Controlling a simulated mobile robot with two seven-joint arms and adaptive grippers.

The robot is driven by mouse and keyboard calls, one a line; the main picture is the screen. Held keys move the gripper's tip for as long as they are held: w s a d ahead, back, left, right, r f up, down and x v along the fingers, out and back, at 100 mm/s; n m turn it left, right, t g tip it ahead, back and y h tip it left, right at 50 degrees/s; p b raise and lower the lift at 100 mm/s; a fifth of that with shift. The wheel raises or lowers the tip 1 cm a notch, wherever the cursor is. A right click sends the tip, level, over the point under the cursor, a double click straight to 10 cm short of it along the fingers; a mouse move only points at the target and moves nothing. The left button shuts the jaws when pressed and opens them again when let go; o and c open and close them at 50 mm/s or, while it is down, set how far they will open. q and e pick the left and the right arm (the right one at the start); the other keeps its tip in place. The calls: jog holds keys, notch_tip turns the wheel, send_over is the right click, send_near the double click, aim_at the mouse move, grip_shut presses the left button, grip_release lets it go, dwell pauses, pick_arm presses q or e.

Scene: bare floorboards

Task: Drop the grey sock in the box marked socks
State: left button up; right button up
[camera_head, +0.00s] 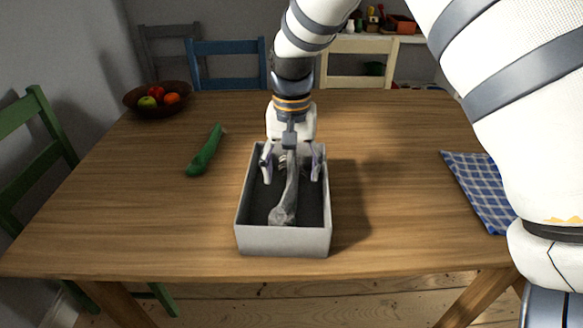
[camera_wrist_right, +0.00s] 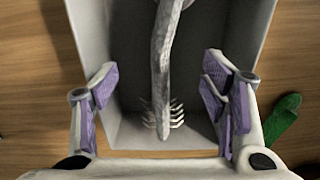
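The grey sock (camera_head: 287,195) is long and thin and lies within the walls of the grey open box (camera_head: 284,241). In the right wrist view the sock (camera_wrist_right: 165,50) runs between my spread fingers. My right gripper (camera_head: 291,170) is open over the box, its two fingers apart on either side of the sock with gaps. I cannot tell whether the whole sock rests on the box floor. No marking on the box is readable. My left gripper is not in view.
A green sock-like item (camera_head: 205,152) lies left of the box. A fruit bowl (camera_head: 157,101) stands at the back left. A blue checked cloth (camera_head: 482,190) lies at the right. Chairs stand around the table (camera_head: 390,220), and the wood between box and cloth is clear.

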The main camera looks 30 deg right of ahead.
notch_tip(320, 180, up, 12)
dwell(0.6)
dwell(0.4)
